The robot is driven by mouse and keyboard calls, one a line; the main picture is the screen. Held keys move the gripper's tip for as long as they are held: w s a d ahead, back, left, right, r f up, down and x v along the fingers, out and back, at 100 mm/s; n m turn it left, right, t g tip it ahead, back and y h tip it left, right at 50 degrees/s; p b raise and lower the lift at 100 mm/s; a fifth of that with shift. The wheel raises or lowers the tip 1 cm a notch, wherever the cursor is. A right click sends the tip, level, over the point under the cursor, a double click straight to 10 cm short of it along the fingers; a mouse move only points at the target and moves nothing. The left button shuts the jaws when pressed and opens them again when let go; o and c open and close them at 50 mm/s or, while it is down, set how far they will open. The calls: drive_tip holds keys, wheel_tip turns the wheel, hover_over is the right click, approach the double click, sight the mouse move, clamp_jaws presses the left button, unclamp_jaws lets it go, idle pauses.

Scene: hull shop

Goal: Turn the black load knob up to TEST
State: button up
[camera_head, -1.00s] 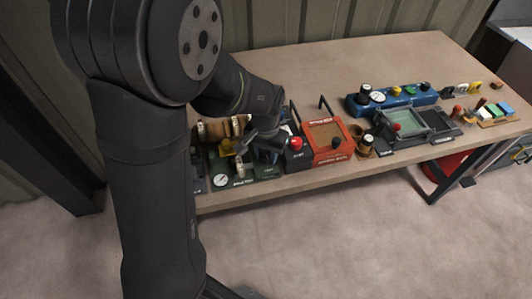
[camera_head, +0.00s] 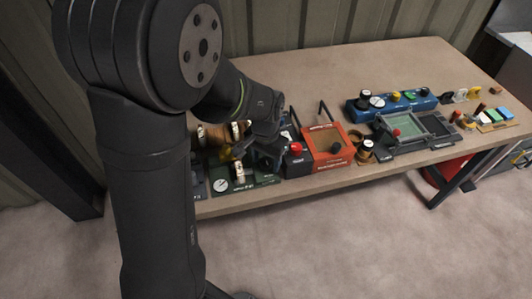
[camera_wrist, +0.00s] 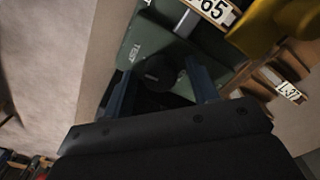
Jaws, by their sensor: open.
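The black load knob (camera_wrist: 158,74) sits on a dark green panel (camera_wrist: 150,38), with the word TEST printed beside it in the wrist view. My gripper (camera_wrist: 160,66) is open, with one blue finger on each side of the knob; I cannot tell whether either finger touches it. In the head view my gripper (camera_head: 265,157) is low over the right part of the green panel (camera_head: 240,186) and hides the knob there. The knob's pointer mark cannot be made out.
A yellow handle (camera_wrist: 275,25) and white number tags (camera_wrist: 212,10) are close to my gripper. A black box with a red button (camera_head: 296,149) and an orange case (camera_head: 325,143) stand just right. A blue panel (camera_head: 400,103) is farther right. The back of the bench (camera_head: 300,70) is clear.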

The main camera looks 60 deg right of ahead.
sight(268, 161)
wheel_tip(268, 161, up, 17)
drive_tip(key=shift+r, duration=0.2)
idle(0.3)
drive_tip(key=shift+c, duration=1.4)
wheel_tip(268, 161, down, 17)
drive_tip(key=n, duration=0.5)
drive_tip(key=shift+d+f, duration=0.1)
